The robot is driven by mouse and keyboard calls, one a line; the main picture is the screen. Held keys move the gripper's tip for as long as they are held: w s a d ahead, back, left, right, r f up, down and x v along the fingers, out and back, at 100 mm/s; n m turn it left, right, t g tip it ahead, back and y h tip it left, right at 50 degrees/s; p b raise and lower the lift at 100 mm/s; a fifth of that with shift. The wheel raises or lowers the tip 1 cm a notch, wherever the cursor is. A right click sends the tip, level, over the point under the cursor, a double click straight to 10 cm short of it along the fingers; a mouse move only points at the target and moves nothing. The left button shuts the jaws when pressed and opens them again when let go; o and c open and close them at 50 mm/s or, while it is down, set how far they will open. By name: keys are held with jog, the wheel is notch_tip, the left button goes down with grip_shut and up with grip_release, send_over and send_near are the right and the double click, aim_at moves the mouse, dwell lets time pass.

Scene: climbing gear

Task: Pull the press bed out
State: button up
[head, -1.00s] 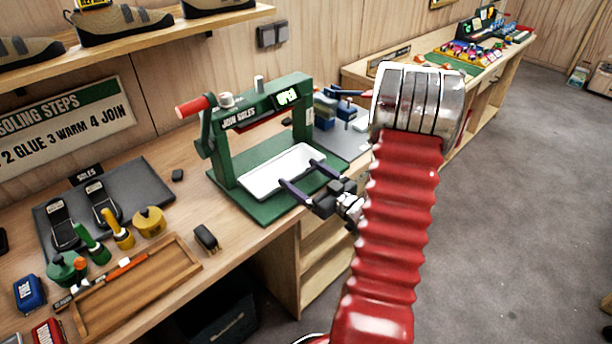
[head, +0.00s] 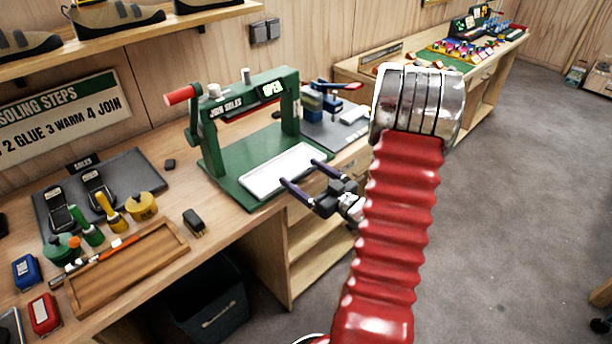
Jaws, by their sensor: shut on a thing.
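The green press (head: 238,128) stands on the workbench, with a red-tipped lever at its left and an "OPEN" sign on its top beam. Its white tray-like bed (head: 268,182) sits on the green base plate, out in front of the press frame near the plate's front right edge. The bed looks empty. My gripper (head: 302,176) comes from the right and is shut on the bed's front right side. The exact contact at the fingertips is small in view.
A wooden tray (head: 168,265), glue pots, brushes and soles on a dark mat (head: 140,172) lie to the left. A blue clamp-like tool (head: 322,98) stands behind the press at right. Open floor (head: 510,190) lies to the right of the bench.

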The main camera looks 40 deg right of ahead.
jog(key=shift+a, duration=0.3)
jog(key=o, duration=1.1)
jog(key=shift+o, duration=0.5)
jog(key=shift+s+d, duration=0.1)
jog(key=shift+s+d, duration=0.1)
jog(key=s, duration=1.3)
jog(key=shift+s+d, duration=0.2)
jog(key=shift+s, duration=0.1)
jog(key=shift+f, duration=0.1)
